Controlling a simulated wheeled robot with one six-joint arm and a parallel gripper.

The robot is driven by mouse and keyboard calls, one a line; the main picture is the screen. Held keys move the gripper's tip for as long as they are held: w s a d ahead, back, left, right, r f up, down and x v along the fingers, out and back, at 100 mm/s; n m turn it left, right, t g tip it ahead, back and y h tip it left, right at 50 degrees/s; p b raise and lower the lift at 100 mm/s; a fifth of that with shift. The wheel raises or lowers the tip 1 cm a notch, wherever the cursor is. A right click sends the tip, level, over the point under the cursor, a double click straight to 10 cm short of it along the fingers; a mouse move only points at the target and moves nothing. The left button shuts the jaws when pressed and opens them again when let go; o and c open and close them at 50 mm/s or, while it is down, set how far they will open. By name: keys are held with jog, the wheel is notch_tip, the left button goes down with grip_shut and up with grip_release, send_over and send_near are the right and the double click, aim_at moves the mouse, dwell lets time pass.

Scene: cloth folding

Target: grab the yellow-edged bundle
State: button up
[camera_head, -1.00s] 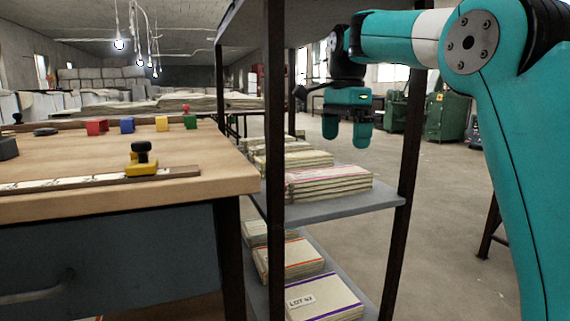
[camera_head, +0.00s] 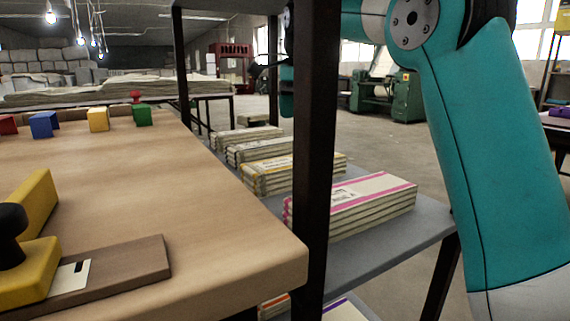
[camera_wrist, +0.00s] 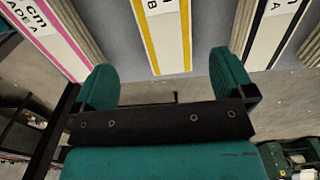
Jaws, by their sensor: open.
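The yellow-edged bundle (camera_head: 275,179) is a flat stack with yellow edge stripes, lying on the grey middle shelf, partly hidden by the rack's dark post in the head view. In the wrist view the yellow-edged bundle (camera_wrist: 158,38) lies in the middle, past the fingertips, its upper part cut off by the frame. My gripper (camera_wrist: 165,83) is open and empty, with its two teal fingers wide apart and apart from the bundle. In the head view only a teal bit of it shows behind the post.
A pink-edged bundle (camera_head: 375,203) lies nearer on the same shelf, and a black-edged bundle (camera_wrist: 274,30) lies on the other side. The dark rack post (camera_head: 316,150) stands in front. A wooden table (camera_head: 190,200) with blocks and stamps is at left.

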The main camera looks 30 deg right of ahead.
jog(key=shift+w+f, duration=0.2)
jog(key=shift+f, duration=0.15)
notch_tip(320, 180, down, 6)
jog(key=b, duration=0.5)
jog(key=shift+a+f, duration=0.15)
jog(key=f+b, duration=0.5)
jog(key=shift+a+f, duration=0.1)
jog(key=shift+a, duration=0.15)
jog(key=c, duration=0.9)
jog(key=shift+o, duration=0.2)
jog(key=shift+r, duration=0.25)
